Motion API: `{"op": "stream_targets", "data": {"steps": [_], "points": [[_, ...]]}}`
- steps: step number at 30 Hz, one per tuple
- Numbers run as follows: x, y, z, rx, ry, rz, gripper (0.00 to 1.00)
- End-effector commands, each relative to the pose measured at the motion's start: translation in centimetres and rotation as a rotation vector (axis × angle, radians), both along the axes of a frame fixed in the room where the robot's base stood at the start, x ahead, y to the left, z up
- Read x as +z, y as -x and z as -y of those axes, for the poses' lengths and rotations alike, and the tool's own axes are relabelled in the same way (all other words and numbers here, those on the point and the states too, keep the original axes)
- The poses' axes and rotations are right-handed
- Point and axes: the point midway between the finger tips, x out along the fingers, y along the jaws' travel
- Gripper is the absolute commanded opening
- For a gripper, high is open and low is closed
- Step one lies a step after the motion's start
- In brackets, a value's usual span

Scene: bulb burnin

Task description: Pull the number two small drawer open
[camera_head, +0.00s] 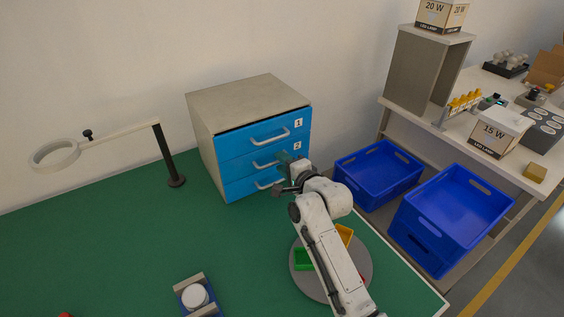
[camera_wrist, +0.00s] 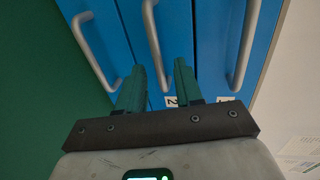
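The grey cabinet (camera_head: 250,95) has three blue drawers, each with a light bar handle. The number two drawer (camera_head: 233,165) is the middle one and looks shut; its label also shows in the wrist view (camera_wrist: 171,102). My gripper (camera_head: 284,159) is at the front of this drawer, near the right part of its handle (camera_head: 262,165). In the wrist view my gripper (camera_wrist: 159,72) is open, with one green finger on each side of the number two handle (camera_wrist: 153,35). The handle lies between the fingers with a gap on both sides. Whether they touch the drawer front is unclear.
The number one drawer (camera_head: 235,143) is above and the bottom drawer (camera_head: 240,188) below, both looking shut. A ring lamp (camera_head: 55,155) stands left. A round tray (camera_head: 300,285) with coloured bins is under my arm. Blue crates (camera_head: 380,172) sit right of the green table (camera_head: 110,255).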

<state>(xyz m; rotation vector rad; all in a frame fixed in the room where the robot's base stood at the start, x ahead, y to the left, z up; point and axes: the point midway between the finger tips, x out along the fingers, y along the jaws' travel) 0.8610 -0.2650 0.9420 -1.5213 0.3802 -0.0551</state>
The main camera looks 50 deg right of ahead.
Motion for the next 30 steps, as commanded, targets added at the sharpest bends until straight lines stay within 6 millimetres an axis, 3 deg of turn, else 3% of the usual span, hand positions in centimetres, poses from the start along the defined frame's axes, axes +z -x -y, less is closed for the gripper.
{"op": "stream_targets", "data": {"steps": [12, 23, 30], "points": [[-0.19, -0.82, 0.25, 0.0, 0.0, 0.0, 0.35], [-0.2, -0.8, 0.23, 0.0, 0.0, -0.001, 0.02], [-0.22, -0.8, 0.23, 0.0, 0.0, -0.001, 0.0]]}}
